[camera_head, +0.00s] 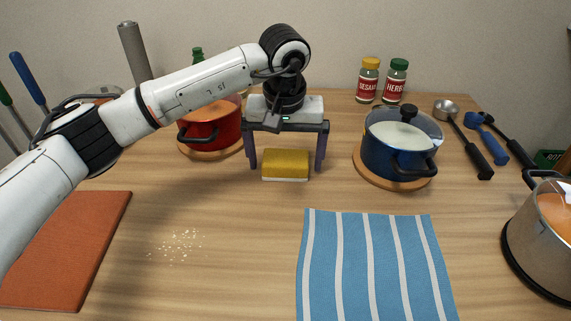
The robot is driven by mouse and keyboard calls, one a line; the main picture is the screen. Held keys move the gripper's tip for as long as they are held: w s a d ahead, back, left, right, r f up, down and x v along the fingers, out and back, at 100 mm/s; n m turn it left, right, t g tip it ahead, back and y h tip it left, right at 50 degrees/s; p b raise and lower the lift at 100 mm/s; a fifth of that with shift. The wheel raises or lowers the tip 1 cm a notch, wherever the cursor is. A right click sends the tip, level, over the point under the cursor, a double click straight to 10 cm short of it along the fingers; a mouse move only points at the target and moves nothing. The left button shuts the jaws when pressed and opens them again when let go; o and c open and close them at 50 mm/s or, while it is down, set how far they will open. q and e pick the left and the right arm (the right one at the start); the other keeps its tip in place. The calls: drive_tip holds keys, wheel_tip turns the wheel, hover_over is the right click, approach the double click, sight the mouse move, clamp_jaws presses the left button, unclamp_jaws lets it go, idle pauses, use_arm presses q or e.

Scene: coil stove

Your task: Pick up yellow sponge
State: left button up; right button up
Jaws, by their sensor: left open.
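The yellow sponge (285,164) lies on the wooden table near the middle of the head view, with a pale layer along its lower edge. My left gripper (285,168) is above it, pointing down, with its fingers spread. One finger shows on the left of the sponge and one on the right, with gaps on both sides. The gripper is open and holds nothing. My right gripper is not in view.
A red pot (212,127) stands behind the arm. A blue lidded pot (398,143) is right of the sponge. A striped blue cloth (377,265), crumbs (178,245) and an orange board (62,250) lie in front. A steel pot (545,240) stands far right.

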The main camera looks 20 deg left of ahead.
sight(285, 157)
use_arm(q)
drive_tip(key=c, duration=1.1)
wheel_tip(285, 157, up, 10)
drive_tip(key=shift+r+p, duration=0.1)
drive_tip(key=shift+p, duration=0.6)
